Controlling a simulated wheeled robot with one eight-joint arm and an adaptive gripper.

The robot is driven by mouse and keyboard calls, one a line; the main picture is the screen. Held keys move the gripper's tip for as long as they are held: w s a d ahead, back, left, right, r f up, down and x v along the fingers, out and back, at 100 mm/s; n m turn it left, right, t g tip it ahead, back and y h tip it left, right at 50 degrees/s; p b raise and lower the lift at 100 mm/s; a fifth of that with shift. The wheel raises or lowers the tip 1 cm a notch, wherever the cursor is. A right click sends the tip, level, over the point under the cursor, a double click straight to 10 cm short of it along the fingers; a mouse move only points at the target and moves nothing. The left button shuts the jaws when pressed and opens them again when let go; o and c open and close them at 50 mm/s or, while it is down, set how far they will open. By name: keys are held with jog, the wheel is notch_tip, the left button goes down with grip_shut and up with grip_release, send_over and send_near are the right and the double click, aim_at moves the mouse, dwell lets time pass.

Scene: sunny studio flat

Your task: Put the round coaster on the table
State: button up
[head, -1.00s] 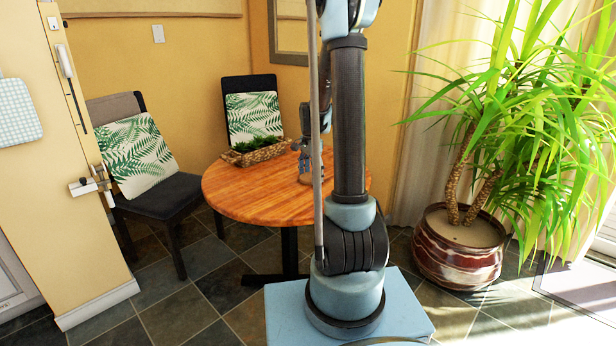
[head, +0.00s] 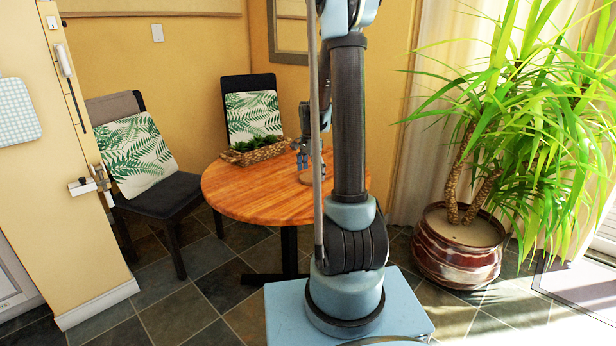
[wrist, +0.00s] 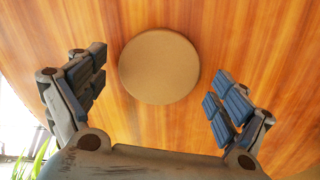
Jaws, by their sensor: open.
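The round coaster (wrist: 160,67) is a plain tan disc. In the wrist view it lies flat on the wooden table (wrist: 225,30), with bare wood around it. In the head view only part of the coaster (head: 304,178) shows on the round table (head: 245,195), beside my arm. My gripper (wrist: 162,95) is open and empty, its fingers spread to the left and right of the coaster and apart from it. In the head view my gripper (head: 302,160) is just above the coaster, partly hidden by my arm.
A woven basket with greenery (head: 254,151) stands at the table's back edge. Two dark chairs with leaf-print cushions (head: 137,155) are left of and behind the table. A large potted plant (head: 458,245) stands on the right. The table's front left is clear.

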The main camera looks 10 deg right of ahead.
aim_at(310, 177)
notch_tip(310, 177, up, 11)
jog(key=s+r+n, duration=0.3)
jog(key=s, duration=0.7)
jog(key=s+f+n+t, duration=0.1)
jog(key=s+f+n, duration=0.4)
jog(key=s, duration=0.7)
jog(key=s+f+n+t, duration=0.1)
jog(key=s+f+n, duration=0.4)
jog(key=s, duration=0.7)
jog(key=shift+s+a+f+n, duration=0.15)
jog(key=shift+s+a+n, duration=0.25)
jog(key=shift+a+n, duration=0.1)
